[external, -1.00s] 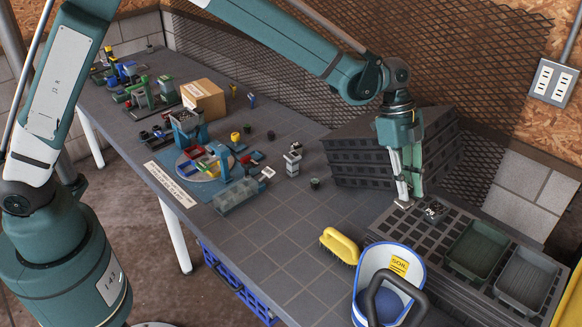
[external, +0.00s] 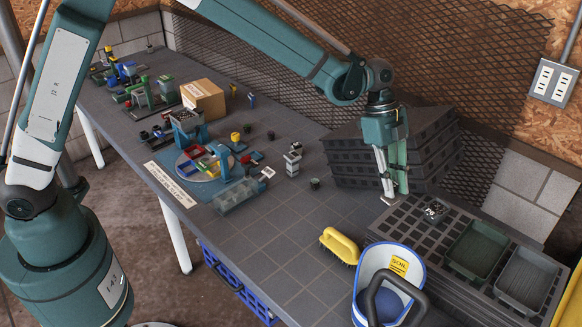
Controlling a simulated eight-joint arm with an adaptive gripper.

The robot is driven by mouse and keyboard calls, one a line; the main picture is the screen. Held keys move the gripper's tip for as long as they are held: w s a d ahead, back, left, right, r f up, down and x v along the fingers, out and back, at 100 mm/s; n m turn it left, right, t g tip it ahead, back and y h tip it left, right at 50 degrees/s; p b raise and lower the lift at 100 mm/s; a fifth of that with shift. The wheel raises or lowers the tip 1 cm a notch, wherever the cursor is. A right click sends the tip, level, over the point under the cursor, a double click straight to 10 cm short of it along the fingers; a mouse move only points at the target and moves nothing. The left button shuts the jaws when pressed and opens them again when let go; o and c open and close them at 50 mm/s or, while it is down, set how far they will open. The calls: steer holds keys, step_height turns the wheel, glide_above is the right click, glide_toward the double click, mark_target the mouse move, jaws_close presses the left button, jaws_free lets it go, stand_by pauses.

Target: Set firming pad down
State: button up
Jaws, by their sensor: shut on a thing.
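My gripper (external: 394,194) points down at the left edge of the dark cell tray (external: 408,238), in front of the stacked trays. It is shut on a small piece, which I take to be the firming pad (external: 387,200). Only a little of the pad shows below the fingertips, and the fingers hide the rest. I cannot tell whether it touches the surface below. A small dark and white object (external: 435,211) sits on the cell tray to the right of my gripper, apart from it.
Stacked dark trays (external: 350,165) stand behind my gripper. A green bin (external: 474,250) and a grey bin (external: 526,280) sit on the cell tray. The bench left of the brush is clear.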

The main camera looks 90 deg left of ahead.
steer(key=s+a+f+b, duration=0.3)
steer(key=s+a+f, duration=0.1)
steer(key=s, duration=0.6)
steer(key=s+a+f+n+b, duration=0.1)
steer(key=s+a+f+b, duration=0.3)
steer(key=s, duration=0.7)
steer(key=s+a+f+b, duration=0.4)
steer(key=s+f, duration=0.1)
steer(key=s, duration=0.6)
steer(key=shift+a+f+n, duration=0.15)
steer(key=shift+a+n, duration=0.15)
steer(key=shift+n, duration=0.1)
steer(key=shift+f, duration=0.1)
steer(key=shift+f+b, duration=0.7)
steer(key=shift+f, duration=2.35)
steer(key=shift+f+b, duration=0.45)
steer(key=shift+f, duration=1.4)
steer(key=shift+f, duration=0.2)
